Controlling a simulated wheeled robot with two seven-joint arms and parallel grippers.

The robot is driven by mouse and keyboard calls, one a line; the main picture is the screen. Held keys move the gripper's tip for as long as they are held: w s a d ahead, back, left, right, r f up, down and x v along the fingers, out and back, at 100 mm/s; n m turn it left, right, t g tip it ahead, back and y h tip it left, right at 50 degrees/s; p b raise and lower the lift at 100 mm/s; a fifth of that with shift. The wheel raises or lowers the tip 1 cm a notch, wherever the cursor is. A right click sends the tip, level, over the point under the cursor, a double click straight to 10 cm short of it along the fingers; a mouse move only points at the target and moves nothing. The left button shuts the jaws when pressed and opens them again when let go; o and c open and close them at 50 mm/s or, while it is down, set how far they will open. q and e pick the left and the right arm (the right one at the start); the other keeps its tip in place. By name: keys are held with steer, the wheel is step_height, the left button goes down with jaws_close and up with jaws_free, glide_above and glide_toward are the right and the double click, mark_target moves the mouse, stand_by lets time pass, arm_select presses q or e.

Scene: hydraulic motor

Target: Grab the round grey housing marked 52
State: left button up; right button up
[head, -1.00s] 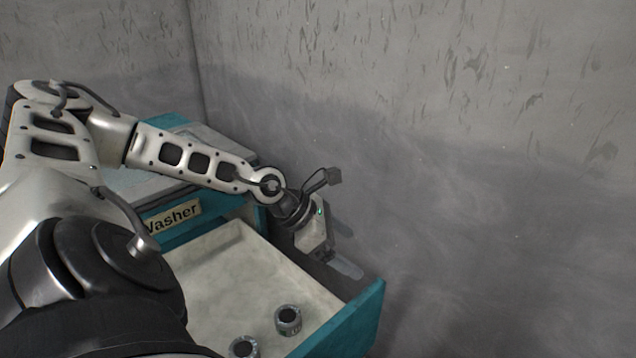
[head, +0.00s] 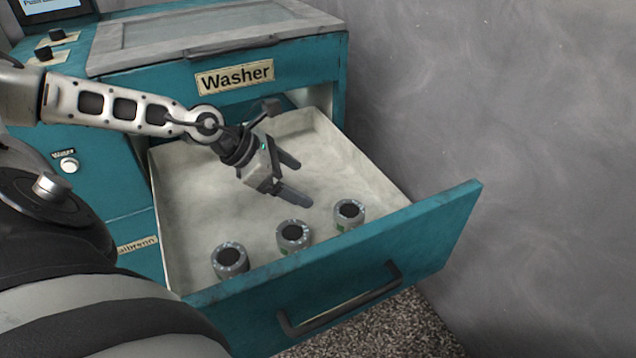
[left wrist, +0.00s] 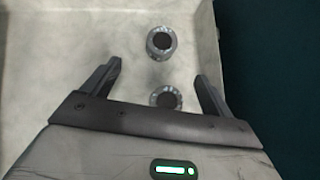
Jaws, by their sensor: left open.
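Three round grey housings with dark round tops stand upright in a row along the front of the open drawer: a left one (head: 230,261), a middle one (head: 294,237) and a right one (head: 349,214). Their markings are too small to read, so I cannot tell which is 52. My left gripper (head: 301,184) is open and empty, above the drawer and behind the row. In the left wrist view two housings show, one beyond the fingertips (left wrist: 161,42) and one between the fingers, partly hidden by the gripper body (left wrist: 166,97). My right gripper is out of view.
The pale drawer tray (head: 190,180) belongs to a teal machine labelled Washer (head: 235,77). Its teal front panel (head: 440,225) with a dark handle (head: 340,300) rises in front of the housings. The back of the tray is clear. A grey wall stands at the right.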

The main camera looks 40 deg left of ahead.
arm_select(q)
glide_toward(349, 210)
steer(key=x, duration=0.4)
steer(key=shift+w+a+f, duration=0.1)
steer(key=shift+w+f, duration=0.15)
steer(key=shift+f, duration=0.05)
steer(key=x, duration=0.2)
steer(key=b+x, duration=0.1)
steer(key=x, duration=0.1)
steer(key=shift+d, duration=0.35)
steer(key=shift+w+d+f, duration=0.1)
steer(key=shift+w+f, duration=0.1)
steer(key=shift+f, duration=0.05)
steer(key=shift+d+f, duration=0.1)
steer(key=c, duration=1.3)
steer(key=shift+w, duration=0.1)
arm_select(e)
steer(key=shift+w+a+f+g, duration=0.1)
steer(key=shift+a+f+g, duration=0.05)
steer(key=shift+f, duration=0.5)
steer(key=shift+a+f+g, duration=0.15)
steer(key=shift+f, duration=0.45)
